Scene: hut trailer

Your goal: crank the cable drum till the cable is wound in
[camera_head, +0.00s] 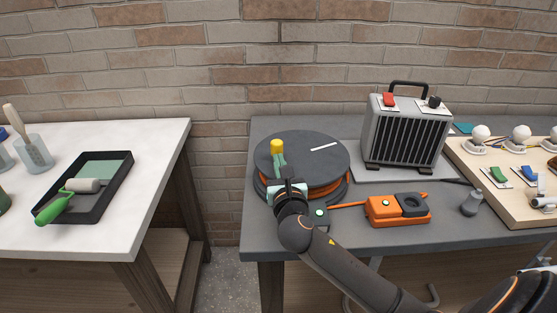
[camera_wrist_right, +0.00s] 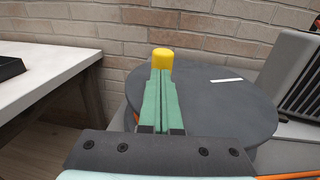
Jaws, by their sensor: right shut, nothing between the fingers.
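The cable drum (camera_head: 325,153) lies flat on the grey bench, with a dark round top and orange cable around its core. A yellow crank knob (camera_head: 277,146) stands up near the left rim of the top, and a white stripe marks the disc. My right gripper (camera_head: 279,160) is shut and empty, its green fingers pointing at the knob from the front. In the right wrist view the knob (camera_wrist_right: 162,58) appears just past the fingertips; I cannot tell whether they touch. An orange cable runs right from the drum to an orange socket box (camera_head: 384,209). My left gripper is out of view.
A grey heater (camera_head: 405,135) stands behind the socket box. A white table (camera_head: 100,232) with a paint tray (camera_head: 103,205) stands left, across a gap.

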